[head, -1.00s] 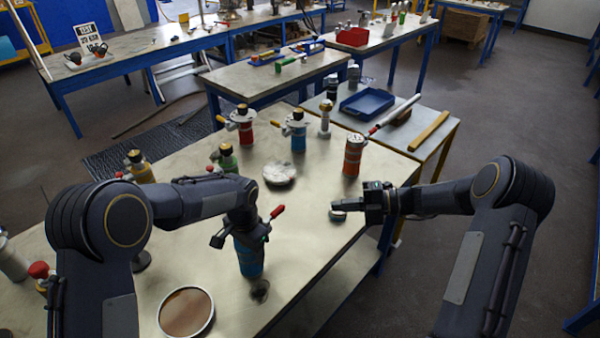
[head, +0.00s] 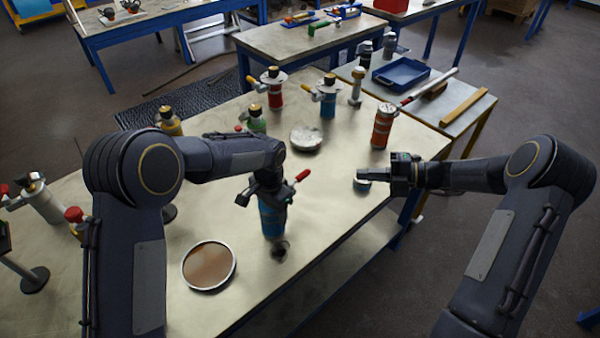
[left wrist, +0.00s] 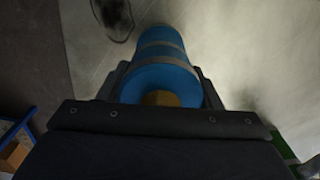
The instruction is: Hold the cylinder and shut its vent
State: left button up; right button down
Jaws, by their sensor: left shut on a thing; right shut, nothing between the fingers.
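The blue cylinder (head: 271,217) is upright near the front edge of the long table. It also shows in the left wrist view (left wrist: 160,77), between my fingers. A red-handled lever (head: 301,176) sticks out up and to the right at its top. My left gripper (head: 268,192) is shut on the cylinder's upper part and hides its top. I cannot tell whether the base touches the table. My right gripper (head: 366,173) is shut and empty, to the right of the cylinder, above a small round dark piece (head: 362,186) near the table edge.
A brown-topped round dish (head: 208,266) lies front left of the cylinder, and a pale round flange (head: 306,139) behind it. An orange vessel (head: 382,127), a blue one (head: 327,104) and a red one (head: 272,92) stand further back. The tabletop between the grippers is clear.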

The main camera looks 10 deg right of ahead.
dwell(0.4)
pick_arm(q)
jog(key=o, duration=1.5)
notch_tip(320, 180, up, 12)
jog(key=shift+r, duration=0.1)
